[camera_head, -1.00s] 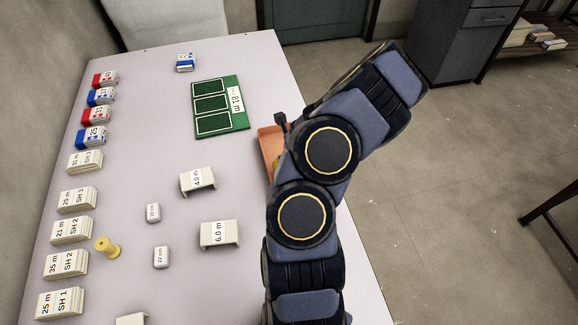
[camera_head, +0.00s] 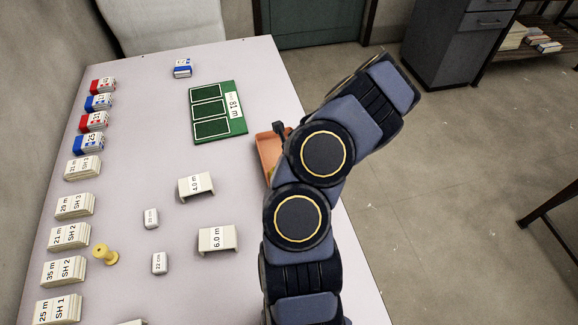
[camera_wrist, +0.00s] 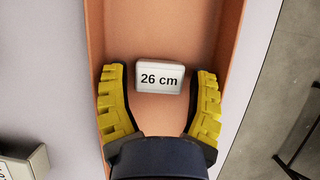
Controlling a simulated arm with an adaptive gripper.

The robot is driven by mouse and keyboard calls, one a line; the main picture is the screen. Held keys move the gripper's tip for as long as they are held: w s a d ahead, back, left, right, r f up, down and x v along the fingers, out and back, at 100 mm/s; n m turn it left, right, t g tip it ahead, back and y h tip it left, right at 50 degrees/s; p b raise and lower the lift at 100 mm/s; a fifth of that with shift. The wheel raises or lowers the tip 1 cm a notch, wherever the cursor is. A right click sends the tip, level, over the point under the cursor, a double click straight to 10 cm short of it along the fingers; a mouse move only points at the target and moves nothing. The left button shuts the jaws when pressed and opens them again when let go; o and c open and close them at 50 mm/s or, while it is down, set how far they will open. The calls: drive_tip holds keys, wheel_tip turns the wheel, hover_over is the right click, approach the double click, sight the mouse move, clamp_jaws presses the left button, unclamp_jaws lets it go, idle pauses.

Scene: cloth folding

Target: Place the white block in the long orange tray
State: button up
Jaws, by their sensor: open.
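A white block (camera_wrist: 159,77) marked "26 cm" lies inside the long orange tray (camera_wrist: 213,47) in the wrist view. My gripper (camera_wrist: 160,84) is open, with one yellow finger on each side of the block. A small gap shows between each finger and the block, and the block looks free of the grip. In the head view only a part of the orange tray (camera_head: 268,147) shows at the table's right side. My arm hides the rest of it, the block and most of the gripper.
Two small white blocks, marked 20 cm (camera_head: 151,218) and 22 cm (camera_head: 159,263), lie mid-table. White bridge-shaped pieces (camera_head: 217,239) stand near the tray. A green board (camera_head: 212,130) lies further back. Labelled stacks (camera_head: 75,206) and a yellow spool (camera_head: 104,254) line the left.

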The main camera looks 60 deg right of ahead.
drive_tip(key=v, duration=1.2)
drive_tip(key=w+a+r+n+t+y, duration=0.2)
drive_tip(key=w+a+r+n+t, duration=0.1)
drive_tip(key=w+a+r+n, duration=0.7)
drive_tip(key=w+a+r+n+y, duration=0.1)
drive_tip(key=a+r+n+y, duration=0.1)
drive_tip(key=a+n, duration=0.5)
drive_tip(key=w+a+r+n+y, duration=0.1)
drive_tip(key=a+n+y, duration=0.1)
drive_tip(key=a+n, duration=0.5)
drive_tip(key=s+a+r+n+g, duration=0.3)
drive_tip(key=s+a+n+g, duration=0.2)
drive_tip(key=s+a+n, duration=0.45)
drive_tip(key=s+d+r+n+g+h, duration=0.2)
drive_tip(key=s+d+n+g, duration=0.1)
drive_tip(key=s+n, duration=0.6)
drive_tip(key=shift+s+d+r+n+h, duration=0.2)
drive_tip(key=shift+s+d+n+h, duration=0.15)
drive_tip(key=shift+n, duration=0.9)
